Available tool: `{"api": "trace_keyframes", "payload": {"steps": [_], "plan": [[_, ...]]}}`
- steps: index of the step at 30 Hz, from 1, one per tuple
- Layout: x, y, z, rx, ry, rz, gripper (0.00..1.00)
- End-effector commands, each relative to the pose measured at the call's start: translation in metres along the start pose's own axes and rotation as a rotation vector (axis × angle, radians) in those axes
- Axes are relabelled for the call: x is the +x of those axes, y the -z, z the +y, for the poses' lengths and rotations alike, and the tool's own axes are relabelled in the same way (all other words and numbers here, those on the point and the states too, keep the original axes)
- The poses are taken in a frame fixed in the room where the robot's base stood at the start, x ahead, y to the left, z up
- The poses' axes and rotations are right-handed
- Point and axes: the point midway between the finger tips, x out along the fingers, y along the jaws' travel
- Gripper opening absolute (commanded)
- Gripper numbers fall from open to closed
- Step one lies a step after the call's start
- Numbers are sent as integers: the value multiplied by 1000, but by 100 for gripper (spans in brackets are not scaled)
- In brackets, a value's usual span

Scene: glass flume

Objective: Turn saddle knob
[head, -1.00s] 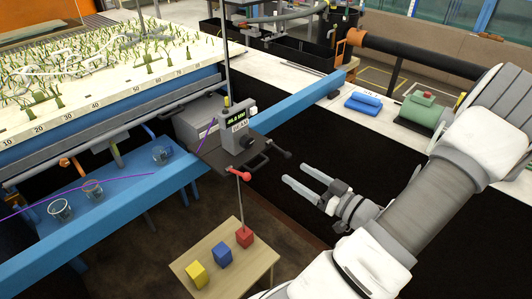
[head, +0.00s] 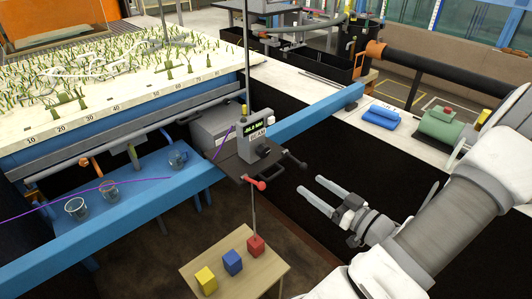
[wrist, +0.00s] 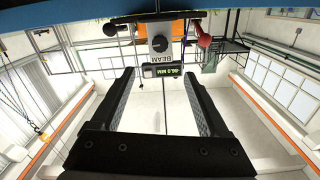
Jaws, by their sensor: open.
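The saddle (head: 240,168) is a dark plate carriage sitting on the blue beam. It carries a grey gauge box (head: 252,143) with a lit green readout and the label BEAM. A red knob (head: 261,185) sticks out at its front, and a black-ended handle (head: 302,165) at its right. My gripper (head: 310,185) is open and empty, right of the red knob and apart from the saddle.
The blue beam (head: 310,120) runs diagonally behind my gripper. Below the saddle, a small wooden table (head: 235,285) holds yellow, blue and red blocks. A thin rod stands under the red knob.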

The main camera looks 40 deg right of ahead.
Motion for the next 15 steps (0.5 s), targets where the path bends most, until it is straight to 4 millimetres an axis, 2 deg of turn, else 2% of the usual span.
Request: {"api": "trace_keyframes", "payload": {"steps": [15], "plan": [[0,-4,0,11,0,2,78]]}}
